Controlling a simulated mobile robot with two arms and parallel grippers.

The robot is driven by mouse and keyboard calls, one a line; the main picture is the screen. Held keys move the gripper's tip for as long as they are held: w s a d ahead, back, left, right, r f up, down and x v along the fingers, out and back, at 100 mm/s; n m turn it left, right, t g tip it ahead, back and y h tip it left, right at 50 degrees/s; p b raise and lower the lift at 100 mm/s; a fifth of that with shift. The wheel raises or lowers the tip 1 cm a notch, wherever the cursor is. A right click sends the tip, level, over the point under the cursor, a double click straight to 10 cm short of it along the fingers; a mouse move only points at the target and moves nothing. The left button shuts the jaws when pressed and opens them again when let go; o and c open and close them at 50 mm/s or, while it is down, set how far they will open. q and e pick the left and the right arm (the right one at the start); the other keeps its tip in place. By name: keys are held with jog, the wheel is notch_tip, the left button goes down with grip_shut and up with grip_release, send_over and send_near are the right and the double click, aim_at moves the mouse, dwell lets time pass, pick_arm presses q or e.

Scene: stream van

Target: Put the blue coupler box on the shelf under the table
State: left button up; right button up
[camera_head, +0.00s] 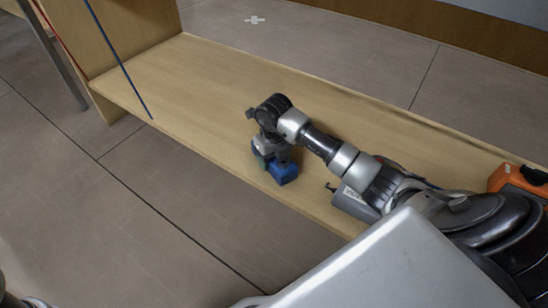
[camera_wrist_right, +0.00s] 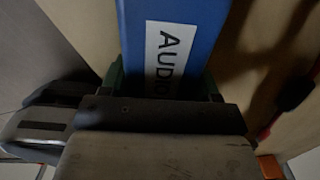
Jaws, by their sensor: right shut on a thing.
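The blue coupler box (camera_head: 284,172) is at the front edge of the long light-wood shelf (camera_head: 200,90), low above the floor. My right gripper (camera_head: 265,152) reaches over the shelf from the right and is shut on the box. In the right wrist view the blue box (camera_wrist_right: 205,35) sits between the jaws, with a white label reading "AUDIO" facing the camera. I cannot tell whether the box touches the shelf board. The gripper hides part of it. My left gripper is not in view.
A grey labelled box (camera_head: 354,203) and an orange device (camera_head: 518,180) are on the shelf further right, by my arm. A wooden upright (camera_head: 125,30) closes the left end, with a blue cable (camera_head: 122,65) hanging before it. The shelf's left part is clear.

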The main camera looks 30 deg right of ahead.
jog(key=o, duration=1.1)
